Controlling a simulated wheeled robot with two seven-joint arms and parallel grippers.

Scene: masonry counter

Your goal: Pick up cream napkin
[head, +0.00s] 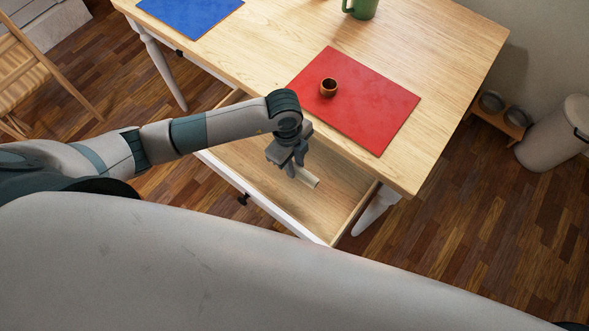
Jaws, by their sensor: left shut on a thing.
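The cream napkin (308,178) is a small pale roll. It shows at the fingertips of my left gripper (292,168), inside or just above the open drawer (262,180) of the wooden table. My left gripper points down into the drawer space and is shut on the napkin. The gripper fingers hide the napkin's near end. I cannot tell whether the napkin touches the drawer floor. My right gripper is not in view.
The table (440,100) carries a red mat (375,110) with a small brown cup (328,87), a blue mat (190,15) and a green mug (361,8). A wooden chair (30,75) stands at left. A bin (552,135) and a bowl stand (497,118) are at right.

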